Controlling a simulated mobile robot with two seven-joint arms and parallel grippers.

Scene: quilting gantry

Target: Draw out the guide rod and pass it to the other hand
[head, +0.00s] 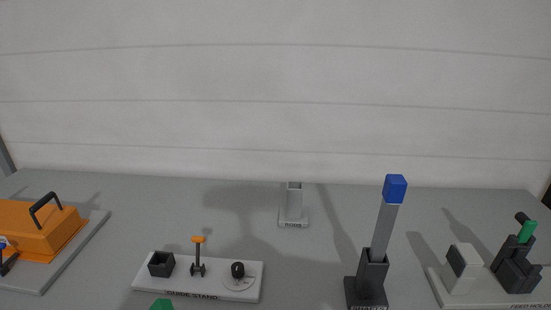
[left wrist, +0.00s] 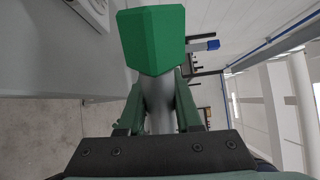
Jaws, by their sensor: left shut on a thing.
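A rod with a big green block head (left wrist: 155,40) and a grey round shaft is in my left gripper (left wrist: 160,92), in the left wrist view. The two dark green fingers are shut on the shaft just below the head. The lower end of the shaft is hidden by the gripper. In the head view only a green tip (head: 161,304) shows at the bottom edge. A second, grey rod with a blue block head (head: 395,188) stands nearly upright in a dark holder (head: 367,285) at right. My right gripper is in neither view.
A white plate marked guide stand (head: 210,281) carries small black and orange parts. A small grey socket post (head: 293,205) stands behind. An orange cover with a black handle (head: 40,228) is at left, a white feed holder base (head: 460,290) at right.

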